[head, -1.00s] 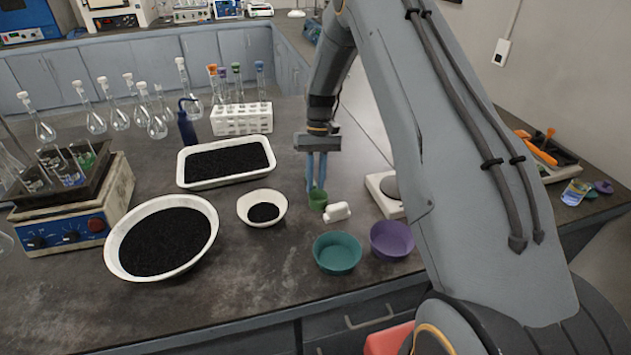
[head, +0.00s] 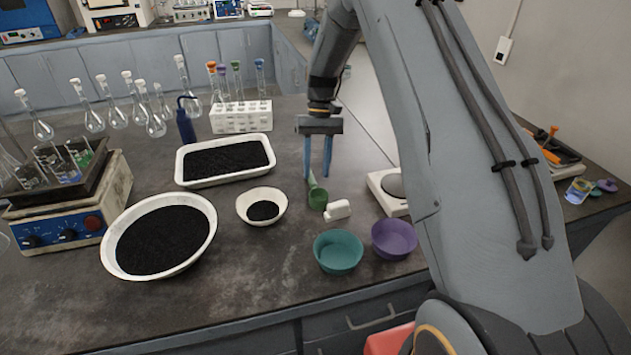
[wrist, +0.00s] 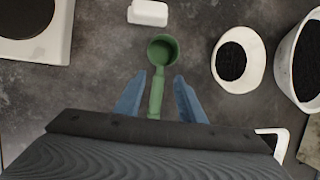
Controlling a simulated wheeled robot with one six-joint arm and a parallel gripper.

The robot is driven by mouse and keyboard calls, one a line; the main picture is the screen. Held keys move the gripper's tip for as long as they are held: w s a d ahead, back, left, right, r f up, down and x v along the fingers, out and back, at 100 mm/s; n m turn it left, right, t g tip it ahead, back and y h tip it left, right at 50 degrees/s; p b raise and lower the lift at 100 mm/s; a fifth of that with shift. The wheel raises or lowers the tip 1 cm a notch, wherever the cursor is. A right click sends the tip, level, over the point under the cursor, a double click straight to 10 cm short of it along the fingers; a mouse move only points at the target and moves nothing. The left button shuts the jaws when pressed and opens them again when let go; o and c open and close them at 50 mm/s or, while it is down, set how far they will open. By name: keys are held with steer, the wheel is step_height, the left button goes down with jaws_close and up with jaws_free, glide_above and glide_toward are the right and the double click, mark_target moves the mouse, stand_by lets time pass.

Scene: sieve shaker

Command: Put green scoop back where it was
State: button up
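The green scoop (head: 317,197) lies on the dark bench top, beside a small white block-shaped item (head: 337,210). In the wrist view the scoop (wrist: 162,52) shows its round cup away from my gripper, and its handle runs back between the fingers. My gripper (head: 317,177) has its two blue fingers apart, just above the scoop. In the wrist view my gripper (wrist: 158,97) has a finger on each side of the handle, with a visible gap on both sides. The far end of the handle is hidden by the gripper body.
A small white bowl of black grains (head: 282,208) stands left of the scoop. A white balance (head: 385,204) is to the right. Teal (head: 338,262) and purple (head: 393,250) bowls are in front. A white tray (head: 180,168) and large bowl (head: 108,238) hold black grains.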

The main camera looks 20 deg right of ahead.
steer(key=b+v, duration=0.2)
steer(key=v, duration=0.5)
steer(key=s+a+f+t+h, duration=0.1)
steer(key=s+t, duration=0.3)
steer(key=s, duration=2.5)
steer(key=shift+s+a+t+h, duration=0.3)
steer(key=shift+a+h, duration=0.1)
steer(key=shift+a, duration=0.15)
